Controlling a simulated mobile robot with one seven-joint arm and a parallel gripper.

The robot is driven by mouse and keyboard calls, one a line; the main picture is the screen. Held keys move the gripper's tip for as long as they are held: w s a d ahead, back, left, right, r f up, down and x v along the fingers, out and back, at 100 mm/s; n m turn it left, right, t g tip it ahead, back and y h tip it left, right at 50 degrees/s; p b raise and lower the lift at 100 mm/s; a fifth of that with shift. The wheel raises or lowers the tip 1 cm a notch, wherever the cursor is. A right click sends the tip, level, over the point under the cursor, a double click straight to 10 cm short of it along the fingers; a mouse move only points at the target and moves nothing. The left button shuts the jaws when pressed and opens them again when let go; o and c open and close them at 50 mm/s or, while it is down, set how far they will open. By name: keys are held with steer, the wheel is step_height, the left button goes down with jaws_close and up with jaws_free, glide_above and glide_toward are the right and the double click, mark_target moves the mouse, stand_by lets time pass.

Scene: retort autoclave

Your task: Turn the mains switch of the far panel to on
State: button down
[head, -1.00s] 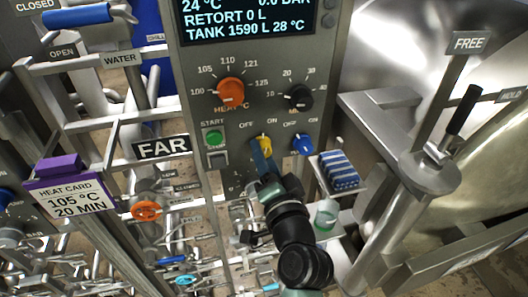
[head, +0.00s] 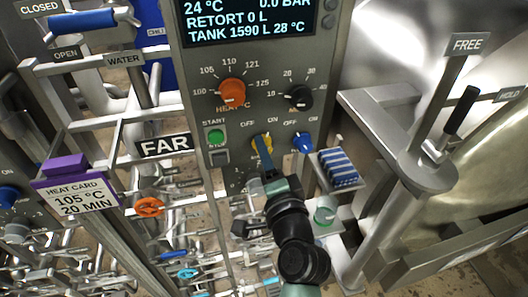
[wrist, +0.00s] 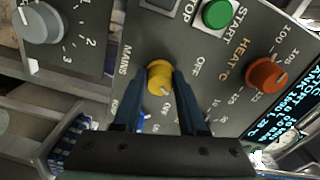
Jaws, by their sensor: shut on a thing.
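The far panel (head: 322,60) has a FAR sign (head: 165,146) beside it. Its mains switch is a yellow knob (head: 267,141) between OFF and ON marks, below the orange heat knob (head: 231,92). In the wrist view the yellow knob (wrist: 159,72) shows beside the MAINS label. My gripper (head: 262,149) is at the panel with its blue fingers on the knob. In the wrist view my gripper (wrist: 160,80) has one finger on each side of the knob, shut on it. The knob's pointer is too small and partly covered to read surely.
A blue knob (head: 303,142) sits close to the right of the yellow one. The green start button (head: 215,136) is to the left. A blue-striped stack (head: 338,167) stands on a small shelf at lower right. Pipes crowd the left.

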steer(key=shift+c, duration=2.3)
jaws_free()
steer(key=shift+s, duration=0.1)
steer(key=b+v, duration=0.5)
steer(key=v, duration=0.8)
